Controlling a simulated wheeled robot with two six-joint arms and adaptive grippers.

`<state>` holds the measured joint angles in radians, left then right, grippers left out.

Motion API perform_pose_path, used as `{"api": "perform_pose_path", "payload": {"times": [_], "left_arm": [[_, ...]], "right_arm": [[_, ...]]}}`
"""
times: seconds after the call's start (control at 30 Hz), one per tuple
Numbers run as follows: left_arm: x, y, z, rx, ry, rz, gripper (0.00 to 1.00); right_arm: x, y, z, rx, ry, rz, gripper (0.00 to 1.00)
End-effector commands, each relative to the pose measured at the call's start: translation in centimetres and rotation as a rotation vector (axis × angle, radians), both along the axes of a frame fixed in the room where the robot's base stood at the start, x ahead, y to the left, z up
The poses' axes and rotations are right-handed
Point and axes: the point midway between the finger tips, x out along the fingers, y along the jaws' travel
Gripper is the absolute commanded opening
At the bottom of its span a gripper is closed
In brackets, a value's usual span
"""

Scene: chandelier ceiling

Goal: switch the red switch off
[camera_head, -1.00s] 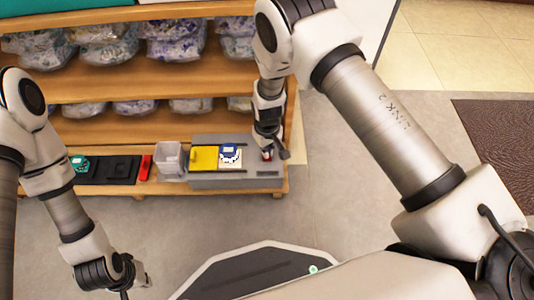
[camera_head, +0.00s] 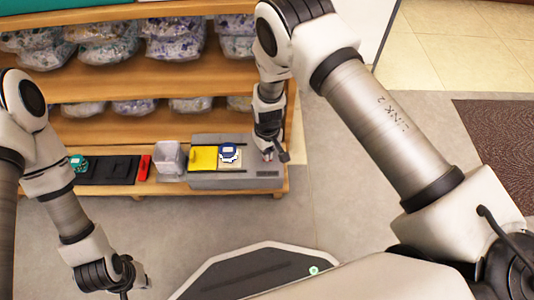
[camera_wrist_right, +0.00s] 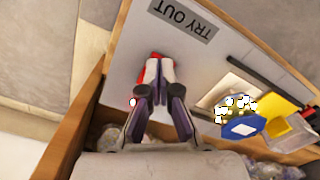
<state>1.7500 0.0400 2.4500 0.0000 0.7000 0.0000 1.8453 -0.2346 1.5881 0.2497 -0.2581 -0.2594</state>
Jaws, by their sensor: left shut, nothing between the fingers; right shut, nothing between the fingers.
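The red switch (camera_wrist_right: 148,72) is on the grey "TRY OUT" panel in the right wrist view. My right gripper (camera_wrist_right: 160,66) is shut, with its fingertips over the switch and hiding much of it. I cannot tell whether they touch it or which way it is set. In the head view my right gripper (camera_head: 268,155) points down at the right end of the panel (camera_head: 210,182), and the switch is mostly hidden. My left gripper (camera_head: 124,291) is shut and empty at the lower left, away from the shelf.
Beside the switch on the panel are a blue-and-white item (camera_head: 230,153) and a yellow block (camera_head: 203,158). Further left are a clear bin (camera_head: 169,161), a red item (camera_head: 144,168) and a black tray (camera_head: 120,170). Bagged goods fill the wooden shelves above.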

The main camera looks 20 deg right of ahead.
Motion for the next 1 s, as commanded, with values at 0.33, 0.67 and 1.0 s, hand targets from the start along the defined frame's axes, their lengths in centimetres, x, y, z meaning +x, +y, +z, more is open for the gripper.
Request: {"api": "perform_pose_path", "payload": {"times": [0.33, 0.67, 1.0], "left_arm": [[0.0, 0.0, -0.2, 0.0, 0.0, 0.001, 0.0], [0.0, 0.0, 2.9, 0.0, 0.0, 0.0, 0.0], [0.0, 0.0, 6.1, 0.0, 0.0, 0.0, 0.0]], "right_arm": [[0.0, 0.0, -0.4, 0.0, -0.001, -0.001, 0.0], [0.0, 0.0, 2.6, 0.0, -0.001, -0.001, 0.0], [0.0, 0.0, 5.7, 0.0, -0.001, -0.001, 0.0]]}}
